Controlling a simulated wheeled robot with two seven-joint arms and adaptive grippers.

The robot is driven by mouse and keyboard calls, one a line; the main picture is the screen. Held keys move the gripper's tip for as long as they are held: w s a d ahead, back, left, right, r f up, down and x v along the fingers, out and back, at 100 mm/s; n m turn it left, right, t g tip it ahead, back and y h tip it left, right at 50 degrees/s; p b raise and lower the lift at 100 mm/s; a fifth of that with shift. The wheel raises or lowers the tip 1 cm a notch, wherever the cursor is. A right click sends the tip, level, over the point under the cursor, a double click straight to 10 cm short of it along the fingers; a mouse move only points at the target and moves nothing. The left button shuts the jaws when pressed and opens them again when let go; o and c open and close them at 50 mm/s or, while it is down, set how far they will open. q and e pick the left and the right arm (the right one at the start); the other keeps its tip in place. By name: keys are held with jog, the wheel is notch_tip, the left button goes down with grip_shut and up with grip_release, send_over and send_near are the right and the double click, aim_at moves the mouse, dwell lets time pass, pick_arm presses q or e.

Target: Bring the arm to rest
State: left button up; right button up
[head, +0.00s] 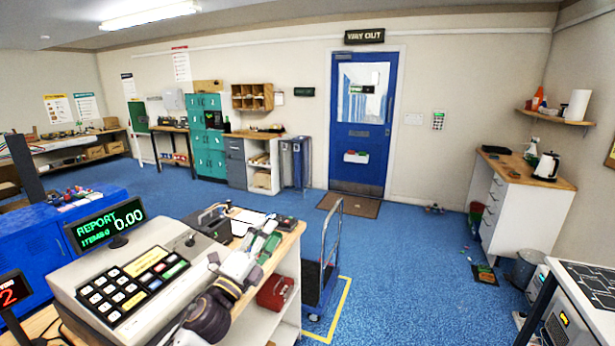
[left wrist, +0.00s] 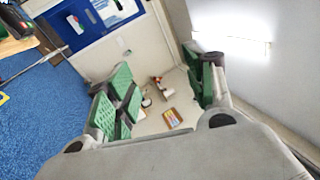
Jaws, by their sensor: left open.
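My left arm comes up from the bottom of the head view, beside the cash register (head: 135,285). Its gripper (head: 266,240) is in front of the counter edge, with green pads on its fingers. In the left wrist view the two green-padded fingers of the gripper (left wrist: 160,92) stand wide apart. Nothing is held between them; only the far wall and small distant things show through the gap. My right gripper is in neither view.
A counter (head: 288,250) with a clipboard and a dark device lies around the arm. A red case (head: 275,292) sits on its lower shelf. A wheeled trolley (head: 325,270) stands just right. Blue floor (head: 420,270) is open beyond, towards the blue door (head: 360,125).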

pick_arm(q)
jog(key=s+a+f+n+g+y, duration=0.35)
jog(key=a+f+n+y, duration=0.2)
jog(key=f+n, duration=0.35)
jog(key=s+a+f+n+g+y, duration=0.3)
jog(key=s+a+f+n+y, duration=0.25)
jog(key=f+n, duration=0.35)
jog(key=s+f+n+g+h, duration=0.1)
jog(key=s+f+n+g, duration=0.2)
jog(key=s+f+g, duration=0.55)
jog(key=s+f+n+g, duration=0.15)
jog(key=s+f, duration=0.35)
jog(key=s, duration=0.8)
notch_tip(320, 180, down, 32)
jog(key=s+r, duration=0.1)
jog(key=s, duration=0.1)
jog(key=s+a+f+g, duration=0.1)
jog(key=s+a+f, duration=0.1)
jog(key=s+f, duration=0.9)
jog(key=s+a+f+g, duration=0.1)
jog(key=s+a+f, duration=0.1)
jog(key=s+f, duration=0.9)
jog(key=shift+s+a+f, duration=0.25)
jog(key=shift+s+a, duration=0.15)
jog(key=shift+s, duration=0.4)
